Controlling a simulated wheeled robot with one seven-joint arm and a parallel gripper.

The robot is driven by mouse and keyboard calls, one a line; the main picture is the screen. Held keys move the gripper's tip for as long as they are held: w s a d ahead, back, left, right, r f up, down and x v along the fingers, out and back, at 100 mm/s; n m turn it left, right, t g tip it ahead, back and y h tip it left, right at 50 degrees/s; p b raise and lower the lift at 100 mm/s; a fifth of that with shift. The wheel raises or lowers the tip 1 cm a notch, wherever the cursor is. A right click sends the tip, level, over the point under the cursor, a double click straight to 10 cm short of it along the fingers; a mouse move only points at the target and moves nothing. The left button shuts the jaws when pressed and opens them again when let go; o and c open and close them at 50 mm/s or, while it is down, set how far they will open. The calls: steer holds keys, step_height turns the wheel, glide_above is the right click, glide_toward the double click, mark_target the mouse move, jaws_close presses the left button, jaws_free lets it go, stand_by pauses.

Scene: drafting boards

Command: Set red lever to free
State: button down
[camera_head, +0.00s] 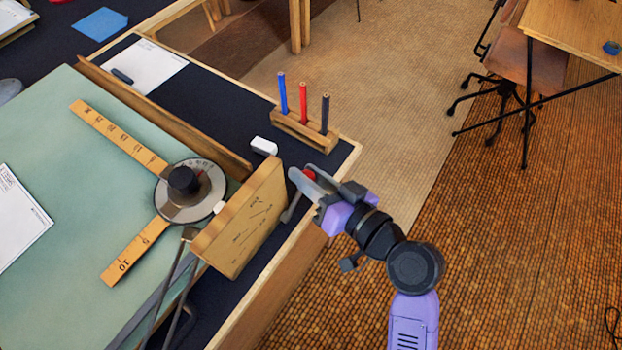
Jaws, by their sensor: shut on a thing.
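The red lever (309,175) shows as a small red knob between the fingers of my gripper (303,182). A grey lever arm (291,208) runs down and left from the knob, beside the wooden block. My gripper comes in from the right and is shut on the red knob. The wooden block (240,220) carries dark printed lines and small lettering on its face. The lettering is too small to read, so I cannot tell which mark is free. My fingers hide part of the knob.
A drafting head (190,190) with wooden rulers lies on the green board (60,140) at left. A pencil holder (305,131) with several pencils and a white eraser (264,146) stand behind the block. A chair (515,60) is at far right. Floor right of the table is clear.

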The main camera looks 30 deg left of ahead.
steer(key=shift+s+r+n+t+b, duration=0.5)
steer(key=shift+s+r+n+b, duration=0.3)
steer(key=shift+n+b, duration=0.5)
steer(key=c, duration=1.1)
jaws_free()
steer(key=shift+a, duration=0.1)
steer(key=shift+s+y, duration=0.1)
steer(key=shift+y, duration=0.2)
steer(key=shift+r, duration=0.1)
